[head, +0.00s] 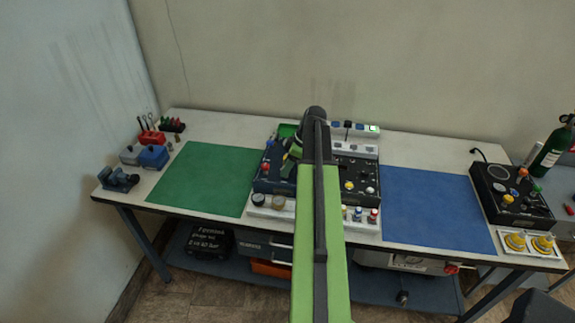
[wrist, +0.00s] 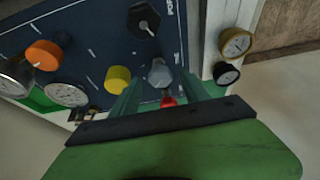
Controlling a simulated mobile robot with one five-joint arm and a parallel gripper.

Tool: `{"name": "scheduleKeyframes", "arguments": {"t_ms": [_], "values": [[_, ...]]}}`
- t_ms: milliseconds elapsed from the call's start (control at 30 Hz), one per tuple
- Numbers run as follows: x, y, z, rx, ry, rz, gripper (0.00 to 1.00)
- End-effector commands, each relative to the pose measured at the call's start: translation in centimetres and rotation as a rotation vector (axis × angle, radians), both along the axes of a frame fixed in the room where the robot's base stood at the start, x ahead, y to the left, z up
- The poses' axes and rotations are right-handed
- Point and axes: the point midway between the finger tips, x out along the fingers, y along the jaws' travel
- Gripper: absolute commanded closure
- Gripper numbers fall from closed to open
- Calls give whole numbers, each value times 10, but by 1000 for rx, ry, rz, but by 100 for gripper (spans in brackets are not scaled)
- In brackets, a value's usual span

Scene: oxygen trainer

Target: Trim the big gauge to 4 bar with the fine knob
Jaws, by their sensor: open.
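A dark blue panel (wrist: 95,35) fills the upper left of the wrist view. It carries an orange knob (wrist: 44,54), a yellow knob (wrist: 118,78), a black knob (wrist: 143,19), a grey knob (wrist: 159,73) and a red knob (wrist: 168,101). A round white gauge (wrist: 67,95) sits at the left, with another gauge (wrist: 14,78) at the picture's edge. I cannot read them or tell which knob is the fine one. My gripper (wrist: 160,92) is open; the grey and red knobs show between its green fingers. Contact cannot be told. In the head view my arm hides part of the panel (head: 268,184).
Two small gauges (wrist: 230,57) sit on a pale strip to the right. In the head view, a green mat (head: 203,178) and a blue mat (head: 435,208) flank the panel, both clear. A black unit (head: 510,195) stands at the right end; a blue box (head: 153,157) is at the left.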

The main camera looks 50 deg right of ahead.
Motion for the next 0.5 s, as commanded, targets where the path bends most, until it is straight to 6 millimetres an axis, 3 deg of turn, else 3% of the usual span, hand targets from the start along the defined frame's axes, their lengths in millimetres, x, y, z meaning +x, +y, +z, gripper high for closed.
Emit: {"name": "scheduleKeyframes", "arguments": {"t_ms": [167, 500], "values": [[-5, -3, 21, 0, 0, -1, 47], [-28, -18, 96, 1, 0, -2, 47]]}}
